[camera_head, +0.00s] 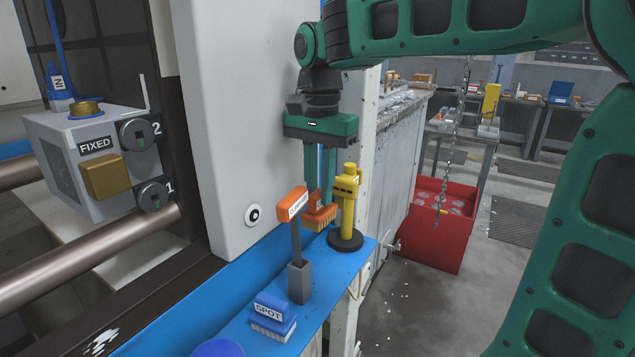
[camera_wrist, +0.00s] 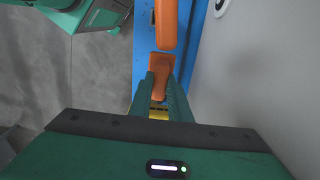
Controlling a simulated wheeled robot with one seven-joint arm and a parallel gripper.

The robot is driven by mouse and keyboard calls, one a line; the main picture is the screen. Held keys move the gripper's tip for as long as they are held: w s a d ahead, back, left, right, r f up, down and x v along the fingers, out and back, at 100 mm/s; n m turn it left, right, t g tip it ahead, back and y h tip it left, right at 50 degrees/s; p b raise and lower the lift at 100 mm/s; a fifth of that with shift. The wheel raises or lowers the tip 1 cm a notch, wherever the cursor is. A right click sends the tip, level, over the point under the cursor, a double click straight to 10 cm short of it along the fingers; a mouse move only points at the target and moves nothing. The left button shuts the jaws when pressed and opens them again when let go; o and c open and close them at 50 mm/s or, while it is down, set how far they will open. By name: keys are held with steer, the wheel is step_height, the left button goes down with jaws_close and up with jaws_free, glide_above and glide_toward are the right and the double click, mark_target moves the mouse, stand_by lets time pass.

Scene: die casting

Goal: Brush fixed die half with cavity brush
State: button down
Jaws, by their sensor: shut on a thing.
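The fixed die half (camera_head: 62,152) is a grey block with a "FIXED" label, a brass-coloured square on its face and two round knobs marked 2 and 1. It stands at the left in the head view. My gripper (camera_head: 320,190) points down over the blue shelf and is shut on an orange brush (camera_head: 320,218) with pale bristles pointing down. I take this to be the cavity brush; its label is too small to read. In the wrist view the brush (camera_wrist: 160,66) sits between the fingers of my gripper (camera_wrist: 161,92). The fingers hide part of it.
On the blue shelf (camera_head: 237,300) stand an orange-headed labelled tool (camera_head: 293,204) in a grey holder, a yellow device (camera_head: 348,200) on a black base and a blue "SPOT" brush (camera_head: 271,316). A white panel (camera_head: 225,120) stands between my gripper and the die half. A red bin (camera_head: 435,235) is at right.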

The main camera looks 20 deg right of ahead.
steer(key=shift+f, duration=5.9)
steer(key=shift+f, duration=0.25)
steer(key=c, duration=1.6)
jaws_free()
steer(key=shift+r, duration=0.1)
step_height(320, 180, up, 11)
steer(key=shift+f, duration=0.2)
steer(key=s+d+f+n, duration=0.1)
steer(key=s+d+f, duration=0.3)
steer(key=s, duration=0.3)
steer(key=s+d+f+n, duration=0.2)
steer(key=s+d+f, duration=0.3)
steer(key=s+d, duration=0.2)
steer(key=s+d+f+n, duration=0.1)
steer(key=s+d+f, duration=0.4)
steer(key=s, duration=0.4)
steer(key=shift+s+d+f+n, duration=0.2)
steer(key=shift+d+n, duration=0.2)
steer(key=shift+d, duration=0.15)
